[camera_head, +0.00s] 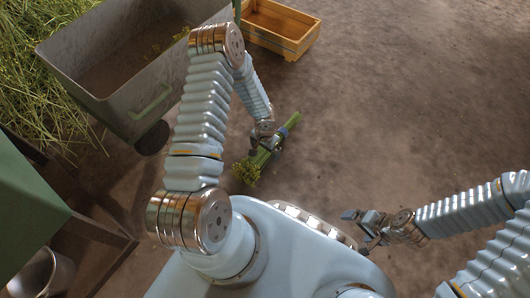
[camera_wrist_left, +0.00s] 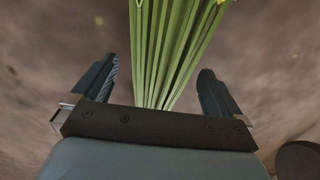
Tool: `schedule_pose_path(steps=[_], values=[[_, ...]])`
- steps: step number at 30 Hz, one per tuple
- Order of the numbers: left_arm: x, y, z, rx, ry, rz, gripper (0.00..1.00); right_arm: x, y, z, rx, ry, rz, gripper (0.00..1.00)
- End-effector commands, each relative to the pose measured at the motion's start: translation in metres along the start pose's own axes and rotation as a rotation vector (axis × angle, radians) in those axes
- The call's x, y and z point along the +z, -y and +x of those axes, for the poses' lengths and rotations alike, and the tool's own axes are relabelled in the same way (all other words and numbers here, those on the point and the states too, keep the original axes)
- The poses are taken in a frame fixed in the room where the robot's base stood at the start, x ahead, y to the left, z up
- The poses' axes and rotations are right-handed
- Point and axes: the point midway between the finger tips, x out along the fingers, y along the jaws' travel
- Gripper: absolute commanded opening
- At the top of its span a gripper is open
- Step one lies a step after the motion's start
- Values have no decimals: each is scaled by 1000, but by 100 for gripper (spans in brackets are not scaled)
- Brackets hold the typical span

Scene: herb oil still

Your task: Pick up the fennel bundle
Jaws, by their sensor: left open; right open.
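The fennel bundle (camera_head: 287,124) is a sheaf of green stalks with yellowish flower heads at its lower left end. In the head view it appears to lie on the brown floor, slanting, partly covered by my left gripper (camera_head: 267,146). In the left wrist view the stalks (camera_wrist_left: 172,50) run between the two dark fingers of my left gripper (camera_wrist_left: 158,85). The fingers are open, with a gap on each side of the stalks. My right gripper (camera_head: 360,230) is open and empty, at the lower right near my own body, away from the bundle.
A grey metal cart (camera_head: 75,62) with a green handle stands at the upper left, plant scraps inside. A wooden crate (camera_head: 278,38) is at the top. Cut stalks (camera_head: 35,75) pile at the far left, above a green table (camera_head: 28,205) and a bucket (camera_head: 42,272). The floor at right is clear.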

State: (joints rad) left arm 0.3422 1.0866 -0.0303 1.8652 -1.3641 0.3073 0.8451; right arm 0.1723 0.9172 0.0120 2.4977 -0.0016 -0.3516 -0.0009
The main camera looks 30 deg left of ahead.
Motion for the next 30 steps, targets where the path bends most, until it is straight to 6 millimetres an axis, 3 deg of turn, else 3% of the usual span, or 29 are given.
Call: schedule_pose_path(steps=[3,11,23,30], values=[[0,0,15,0,1,-1,100,0,-2,4,0,-1,0,100],[0,0,16,0,-1,0,100,0,-2,4,0,-1,0,100],[0,0,16,-1,-1,0,39,0,-2,4,0,-1,0,100],[0,0,15,-1,-1,0,38,0,-1,4,0,-1,0,100]])
